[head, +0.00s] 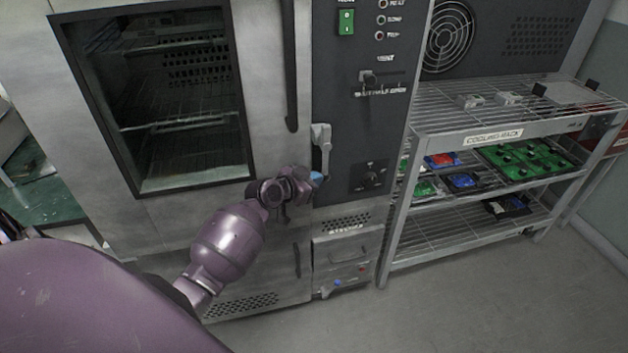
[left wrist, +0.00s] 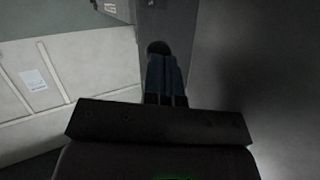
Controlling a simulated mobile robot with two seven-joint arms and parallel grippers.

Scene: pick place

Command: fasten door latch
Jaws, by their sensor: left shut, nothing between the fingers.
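The oven door (head: 275,90) is a grey metal panel with a dark window, and it looks closed or nearly so in the head view. The light grey latch handle (head: 321,138) sits at the door's right edge, beside the dark control panel, and hangs downward. My left gripper (head: 317,177) is shut and empty, with bluish fingertips at the lower end of the latch. I cannot tell whether they touch it. In the left wrist view the shut fingers (left wrist: 165,78) point at a dark grey surface. My right gripper is not in view.
The control panel (head: 372,130) has a green switch, knobs and lights. To its right stands a metal cooling rack (head: 470,128) with green, red and blue boards on its shelves. The grey floor (head: 470,290) in front is clear.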

